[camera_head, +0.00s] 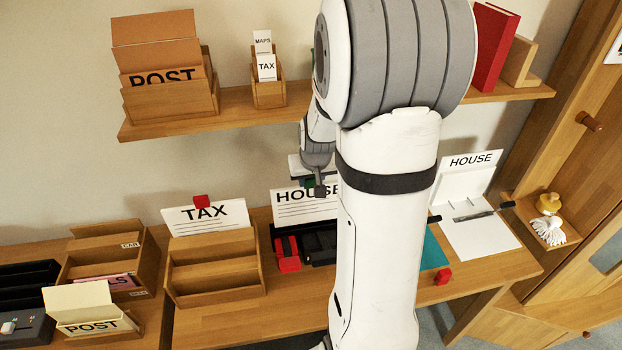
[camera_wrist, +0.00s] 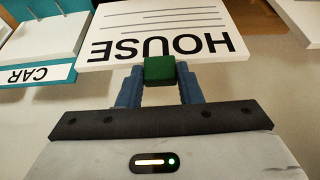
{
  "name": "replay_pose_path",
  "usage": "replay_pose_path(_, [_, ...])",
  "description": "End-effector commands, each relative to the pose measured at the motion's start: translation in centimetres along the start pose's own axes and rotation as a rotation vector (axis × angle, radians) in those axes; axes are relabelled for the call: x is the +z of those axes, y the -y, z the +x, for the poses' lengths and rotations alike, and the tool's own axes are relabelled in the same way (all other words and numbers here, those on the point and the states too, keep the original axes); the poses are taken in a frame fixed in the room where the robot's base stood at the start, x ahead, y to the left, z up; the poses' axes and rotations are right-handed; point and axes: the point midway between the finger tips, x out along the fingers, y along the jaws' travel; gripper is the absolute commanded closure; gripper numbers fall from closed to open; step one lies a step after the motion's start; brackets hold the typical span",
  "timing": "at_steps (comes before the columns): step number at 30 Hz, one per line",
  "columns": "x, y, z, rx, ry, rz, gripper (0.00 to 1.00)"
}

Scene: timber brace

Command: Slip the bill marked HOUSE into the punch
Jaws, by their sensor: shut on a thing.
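The white HOUSE bill (camera_head: 293,209) has printed lines and stands upright at the black punch (camera_head: 320,245) in the head view. My arm hides its right part, and I cannot tell whether its lower edge is in the punch. In the wrist view the HOUSE bill (camera_wrist: 160,40) appears upside down, with a green tab (camera_wrist: 160,70) on its edge. My gripper (camera_wrist: 160,78) is shut on that green tab with blue fingers. In the head view my gripper (camera_head: 316,188) is just above the bill. The punch has a red part (camera_head: 287,254) at its left.
An open white binder labelled HOUSE (camera_head: 480,225) lies to the right. A TAX bill (camera_head: 207,217) with a red tab stands in a wooden sorter (camera_head: 213,283) to the left. A shelf (camera_head: 190,124) runs above. A CAR label (camera_wrist: 37,76) shows in the wrist view.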

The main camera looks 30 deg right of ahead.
Motion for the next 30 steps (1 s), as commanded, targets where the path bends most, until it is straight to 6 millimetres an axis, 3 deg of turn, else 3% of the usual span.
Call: replay_pose_path(30, [0.6, 0.0, 1.5, 0.0, 0.0, 0.0, 1.0])
